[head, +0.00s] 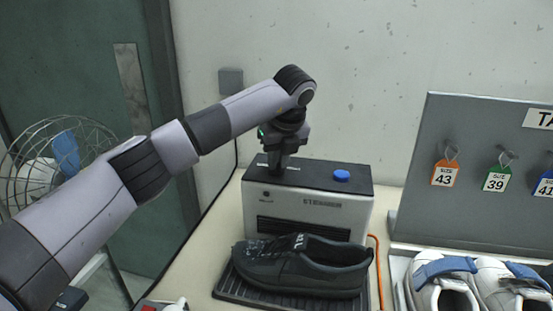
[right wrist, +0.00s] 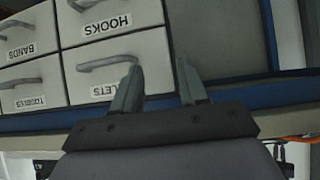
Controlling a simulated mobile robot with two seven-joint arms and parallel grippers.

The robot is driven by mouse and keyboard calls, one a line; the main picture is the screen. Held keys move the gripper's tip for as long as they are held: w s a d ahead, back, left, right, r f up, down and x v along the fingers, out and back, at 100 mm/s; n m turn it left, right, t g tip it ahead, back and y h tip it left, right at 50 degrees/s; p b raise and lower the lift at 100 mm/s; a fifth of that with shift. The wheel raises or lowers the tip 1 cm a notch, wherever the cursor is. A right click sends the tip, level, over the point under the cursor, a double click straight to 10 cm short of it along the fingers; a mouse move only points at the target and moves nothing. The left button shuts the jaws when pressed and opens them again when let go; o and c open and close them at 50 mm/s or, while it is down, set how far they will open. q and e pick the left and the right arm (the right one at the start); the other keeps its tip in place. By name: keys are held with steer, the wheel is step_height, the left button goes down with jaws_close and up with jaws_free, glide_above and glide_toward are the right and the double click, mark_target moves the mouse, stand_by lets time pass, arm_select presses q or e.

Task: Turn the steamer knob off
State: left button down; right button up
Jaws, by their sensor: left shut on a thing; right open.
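The steamer (head: 306,208) is a white box with a dark top and a front vent, standing on the bench in the head view. A blue button (head: 341,175) sits on the right of its top. My left gripper (head: 278,167) points down at the left of the top, with its fingers closed at the steamer knob. The knob is mostly hidden by the fingers, so I cannot tell its turn position. My right gripper (right wrist: 156,72) is open and empty in the right wrist view, in front of labelled drawers.
A dark shoe (head: 300,264) rests on a black ridged tray (head: 235,288) before the steamer. White shoes with blue straps (head: 445,268) stand at right, below a grey board (head: 480,215) with size tags. A wire-cage fan (head: 35,165) stands left. Drawers (right wrist: 112,62) fill much of the right wrist view.

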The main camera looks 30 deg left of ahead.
arm_select(q)
steer(key=n+g, duration=0.1)
steer(key=n, duration=0.3)
steer(key=shift+w+d+r+n+g+y+p, duration=0.1)
steer(key=shift+w+n+g+y+p, duration=0.1)
steer(key=shift+n+g+y+p, duration=0.2)
stand_by(0.4)
steer(key=c, duration=1.2)
jaws_free()
steer(key=shift+o, duration=0.2)
steer(key=b+v, duration=0.1)
steer(key=v, duration=0.6)
